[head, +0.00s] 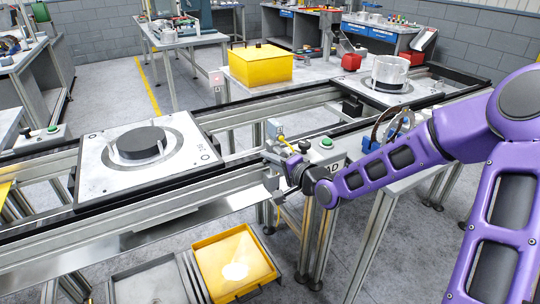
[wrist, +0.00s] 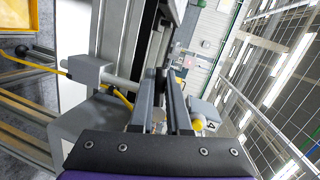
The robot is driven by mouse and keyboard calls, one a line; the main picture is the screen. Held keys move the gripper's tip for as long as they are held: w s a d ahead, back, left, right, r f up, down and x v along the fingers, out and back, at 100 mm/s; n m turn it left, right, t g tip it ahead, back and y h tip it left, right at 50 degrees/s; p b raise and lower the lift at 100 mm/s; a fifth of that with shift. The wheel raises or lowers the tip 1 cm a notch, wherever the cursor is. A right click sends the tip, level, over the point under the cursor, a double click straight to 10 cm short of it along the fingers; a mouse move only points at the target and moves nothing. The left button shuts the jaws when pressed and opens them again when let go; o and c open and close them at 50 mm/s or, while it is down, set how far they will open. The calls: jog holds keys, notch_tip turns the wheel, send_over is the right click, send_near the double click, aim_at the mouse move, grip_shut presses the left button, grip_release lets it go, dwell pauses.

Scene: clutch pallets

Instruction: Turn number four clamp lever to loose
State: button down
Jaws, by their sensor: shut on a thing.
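The number four clamp (head: 275,128) sits on the near rail of the conveyor in the head view, with a small plate above it. A yellow lever rod with a black knob (head: 304,146) stands out at the clamp in the head view. My gripper (head: 272,166) is at the rail just below it. In the wrist view my gripper (wrist: 160,85) has its fingers close together on a thin part, seemingly the clamp lever; the fingers mostly hide it.
A white pallet (head: 105,180) with a black disc lies on the conveyor at left. Another pallet (head: 370,92) holds a clear ring at right. A button box (head: 326,148) stands close to my gripper. A yellow bin (head: 232,262) is below the rail.

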dwell(0.3)
jog(key=c, duration=0.9)
grip_release()
jog(key=shift+p+v, duration=3)
jog(key=shift+v, duration=5.7)
jog(key=shift+a, duration=0.1)
jog(key=shift+f, duration=0.1)
